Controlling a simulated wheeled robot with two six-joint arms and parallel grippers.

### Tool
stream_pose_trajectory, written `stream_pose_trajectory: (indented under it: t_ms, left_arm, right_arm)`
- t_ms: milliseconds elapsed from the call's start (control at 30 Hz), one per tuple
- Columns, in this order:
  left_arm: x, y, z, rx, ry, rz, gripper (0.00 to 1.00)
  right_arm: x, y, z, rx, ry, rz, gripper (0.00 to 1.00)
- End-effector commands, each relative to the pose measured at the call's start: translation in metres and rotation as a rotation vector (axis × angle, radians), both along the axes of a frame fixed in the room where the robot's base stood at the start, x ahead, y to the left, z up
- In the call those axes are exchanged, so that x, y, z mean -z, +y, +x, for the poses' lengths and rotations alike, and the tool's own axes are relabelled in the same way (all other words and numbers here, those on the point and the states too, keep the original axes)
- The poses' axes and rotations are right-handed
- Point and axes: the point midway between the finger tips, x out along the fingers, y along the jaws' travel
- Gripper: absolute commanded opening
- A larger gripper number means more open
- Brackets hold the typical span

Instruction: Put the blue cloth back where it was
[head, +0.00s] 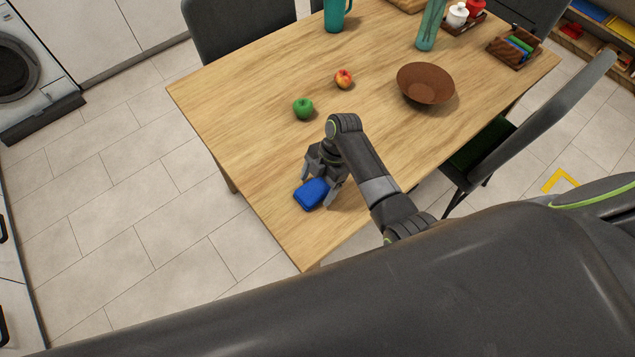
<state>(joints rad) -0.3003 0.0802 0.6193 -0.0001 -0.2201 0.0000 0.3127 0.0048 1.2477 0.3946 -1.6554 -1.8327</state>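The blue cloth (311,195) is a small folded pad near the table's near-left edge in the head view. It appears to lie flat on the wooden table (255,160). My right gripper (320,184) points down at the cloth's far side, with its fingers spread apart. One finger is behind the cloth's upper left side and the other is beside its right end. Whether the fingers touch the cloth is not clear. My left gripper is not in view.
A green apple (303,109), a red-yellow apple (344,79) and a brown bowl (426,84) stand farther back. Chairs (240,28) flank the table. The table's left part is clear.

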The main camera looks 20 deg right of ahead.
Motion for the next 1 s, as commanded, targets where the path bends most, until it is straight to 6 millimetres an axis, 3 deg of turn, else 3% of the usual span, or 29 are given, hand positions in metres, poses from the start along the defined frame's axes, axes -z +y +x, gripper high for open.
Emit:
stream_pose_trajectory:
  t_ms: [367,800,1000]
  left_arm:
    - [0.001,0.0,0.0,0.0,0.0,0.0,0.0]
    - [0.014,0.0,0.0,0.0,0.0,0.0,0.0]
    - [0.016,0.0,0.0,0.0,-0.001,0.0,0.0]
  right_arm:
    - [-0.013,-0.005,0.003,0.001,-0.003,-0.001,0.79]
    - [-0.091,-0.036,0.014,0.0,-0.004,-0.002,0.79]
    - [-0.111,-0.042,0.016,0.001,-0.002,0.001,0.79]
